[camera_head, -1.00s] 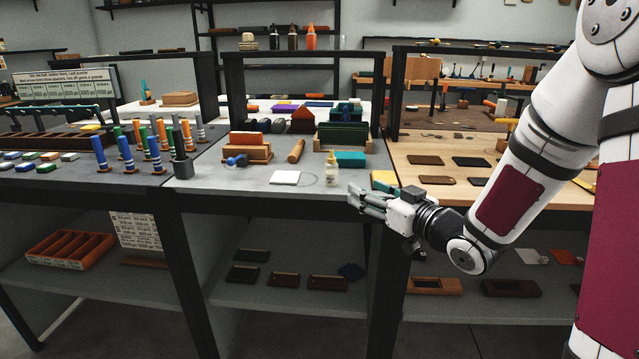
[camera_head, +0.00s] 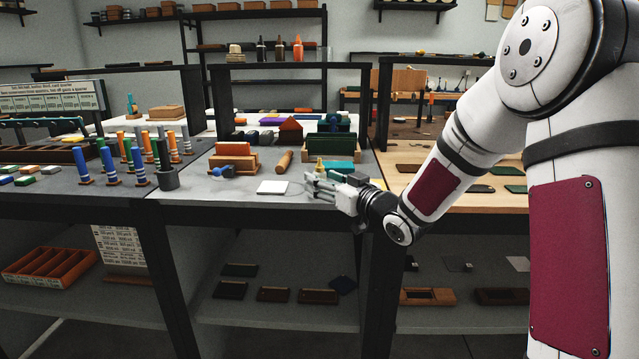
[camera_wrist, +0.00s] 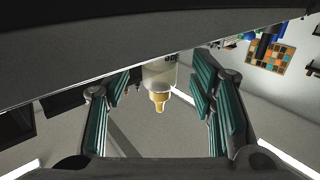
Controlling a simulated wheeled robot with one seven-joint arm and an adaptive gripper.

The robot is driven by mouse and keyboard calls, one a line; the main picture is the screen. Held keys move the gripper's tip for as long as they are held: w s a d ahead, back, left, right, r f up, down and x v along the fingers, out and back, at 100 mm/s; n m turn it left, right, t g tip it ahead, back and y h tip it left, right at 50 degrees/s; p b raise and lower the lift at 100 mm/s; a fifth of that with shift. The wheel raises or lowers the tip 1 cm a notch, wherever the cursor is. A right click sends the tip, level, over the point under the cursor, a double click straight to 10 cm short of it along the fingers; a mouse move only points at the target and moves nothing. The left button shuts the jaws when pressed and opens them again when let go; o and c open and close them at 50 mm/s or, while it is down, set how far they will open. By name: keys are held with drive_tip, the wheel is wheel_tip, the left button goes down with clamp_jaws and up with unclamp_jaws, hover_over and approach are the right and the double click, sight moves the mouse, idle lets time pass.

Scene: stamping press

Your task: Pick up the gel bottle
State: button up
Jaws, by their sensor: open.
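In the wrist view the pale bottle body (camera_wrist: 158,73) and yellow nozzle show in the gap between my two teal-padded fingers (camera_wrist: 157,90). No finger visibly touches it, and how deep it sits between them I cannot tell.
A dark post (camera_head: 370,262) supports the table below my wrist.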

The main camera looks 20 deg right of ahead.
drive_tip(key=shift+x, duration=1.1)
clamp_jaws()
drive_tip(key=shift+r, duration=0.1)
